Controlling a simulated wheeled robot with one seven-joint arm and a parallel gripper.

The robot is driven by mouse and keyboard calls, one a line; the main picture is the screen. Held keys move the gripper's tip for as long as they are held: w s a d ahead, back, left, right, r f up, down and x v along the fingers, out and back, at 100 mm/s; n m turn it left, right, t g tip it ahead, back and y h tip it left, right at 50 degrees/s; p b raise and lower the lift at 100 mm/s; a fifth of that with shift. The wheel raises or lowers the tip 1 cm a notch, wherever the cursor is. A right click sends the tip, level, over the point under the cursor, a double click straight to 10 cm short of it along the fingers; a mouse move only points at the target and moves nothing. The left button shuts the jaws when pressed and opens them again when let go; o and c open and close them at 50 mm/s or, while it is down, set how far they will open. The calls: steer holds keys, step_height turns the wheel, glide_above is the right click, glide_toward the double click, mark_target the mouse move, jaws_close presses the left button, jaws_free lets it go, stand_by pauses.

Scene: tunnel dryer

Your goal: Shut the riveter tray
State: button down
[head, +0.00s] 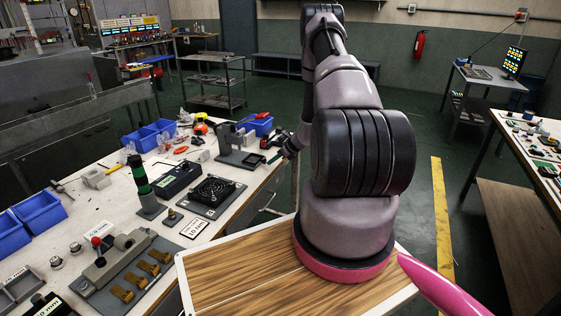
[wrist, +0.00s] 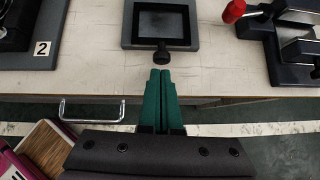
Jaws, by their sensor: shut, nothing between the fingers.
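My gripper (wrist: 160,74) has green fingers that are shut and empty. In the wrist view its tips are just short of a black knob (wrist: 162,54), with a small gap showing between them. The knob is on the near side of a dark square tray (wrist: 128,38) on the bench top, which looks like the riveter tray. No label shows on it, and I cannot tell how far it is pulled out. In the head view my gripper (head: 274,157) is at the bench's right edge, beside a grey device (head: 240,158).
In the wrist view a device with a red knob (wrist: 233,11) stands right of the tray and a plate marked 2 (wrist: 42,48) lies left. A metal handle (wrist: 92,121) sticks out below the bench edge. Blue bins (head: 148,137) and tools crowd the bench (head: 112,207).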

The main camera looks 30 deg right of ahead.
mark_target(253, 159)
steer(key=shift+w+a, duration=0.2)
steer(key=shift+w, duration=0.05)
steer(key=w+a, duration=0.4)
steer(key=w, duration=0.1)
steer(key=shift+w+a+r, duration=0.1)
steer(key=shift+w+a, duration=0.05)
steer(key=shift+w, duration=0.05)
steer(key=shift+a, duration=0.1)
